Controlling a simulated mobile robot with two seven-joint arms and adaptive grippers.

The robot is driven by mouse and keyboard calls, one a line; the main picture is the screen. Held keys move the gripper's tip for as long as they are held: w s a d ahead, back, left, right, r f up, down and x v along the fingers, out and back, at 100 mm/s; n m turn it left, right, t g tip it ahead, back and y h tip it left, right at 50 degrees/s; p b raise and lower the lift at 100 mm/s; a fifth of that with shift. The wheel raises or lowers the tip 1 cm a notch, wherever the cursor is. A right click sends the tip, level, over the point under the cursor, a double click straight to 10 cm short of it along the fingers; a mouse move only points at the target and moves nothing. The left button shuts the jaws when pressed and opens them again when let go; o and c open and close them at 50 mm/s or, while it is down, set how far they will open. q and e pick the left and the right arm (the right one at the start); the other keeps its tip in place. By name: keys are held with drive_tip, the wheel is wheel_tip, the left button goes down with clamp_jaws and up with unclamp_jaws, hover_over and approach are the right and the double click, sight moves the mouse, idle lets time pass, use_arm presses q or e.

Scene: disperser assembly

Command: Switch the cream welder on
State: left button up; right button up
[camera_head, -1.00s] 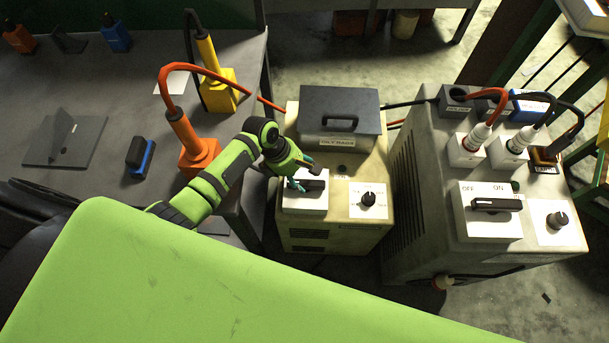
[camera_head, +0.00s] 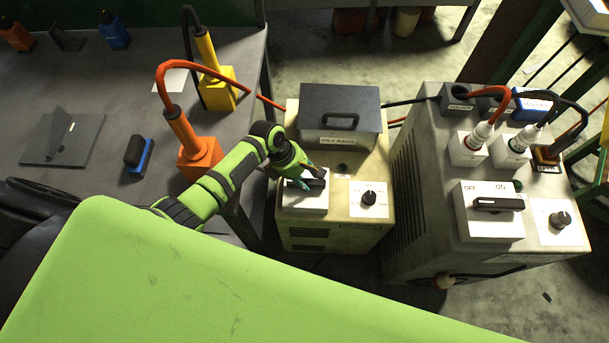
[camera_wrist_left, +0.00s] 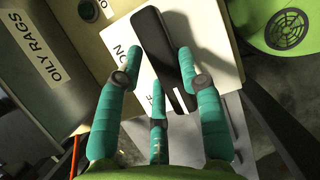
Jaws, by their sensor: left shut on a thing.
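The cream welder (camera_head: 345,232) stands in the middle of the head view, beside the grey bench. Its white switch plate (camera_head: 306,204) carries a black bar handle (camera_head: 318,183), partly covered by my fingers. In the left wrist view the handle (camera_wrist_left: 160,50) lies between teal fingers, with "ON" (camera_wrist_left: 121,53) readable on the plate. The other label is mostly hidden. My left gripper (camera_head: 302,175) is shut on the handle; it also shows in the wrist view (camera_wrist_left: 160,72). A small dark lamp (camera_head: 342,169) sits behind the plate. My right gripper is out of view.
A dark box (camera_head: 340,106) labelled oily rags sits on the welder, and a black knob (camera_head: 368,198) is right of the switch. A larger grey welder (camera_head: 410,190) stands to the right. Orange (camera_head: 199,158) and yellow (camera_head: 219,90) blocks with cables stand on the bench.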

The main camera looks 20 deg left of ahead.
use_arm(q)
drive_tip(key=shift+m, duration=0.3)
drive_tip(key=m+g, duration=0.1)
drive_tip(key=m, duration=0.2)
drive_tip(key=shift+d+p, duration=0.15)
drive_tip(key=shift+p, duration=0.25)
drive_tip(key=m+g, duration=0.1)
drive_tip(key=m, duration=0.2)
drive_tip(key=shift+w+d+m+g, duration=0.15)
drive_tip(key=shift+m+g, duration=0.15)
drive_tip(key=shift+g, duration=0.1)
drive_tip(key=m+g+b, duration=0.1)
drive_tip(key=m, duration=0.1)
drive_tip(key=m+y, duration=0.1)
drive_tip(key=m, duration=0.2)
drive_tip(key=shift+d+f+g+b, duration=0.1)
drive_tip(key=shift+d+g+b, duration=0.1)
drive_tip(key=shift+g+b, duration=0.2)
drive_tip(key=m+y, duration=0.1)
drive_tip(key=m, duration=0.1)
drive_tip(key=m+g+b, duration=0.1)
drive_tip(key=m, duration=0.2)
drive_tip(key=shift+d+y, duration=0.1)
drive_tip(key=shift+y, duration=0.3)
drive_tip(key=shift+m, duration=0.4)
drive_tip(key=o, duration=1.2)
drive_tip(key=shift+c, duration=0.2)
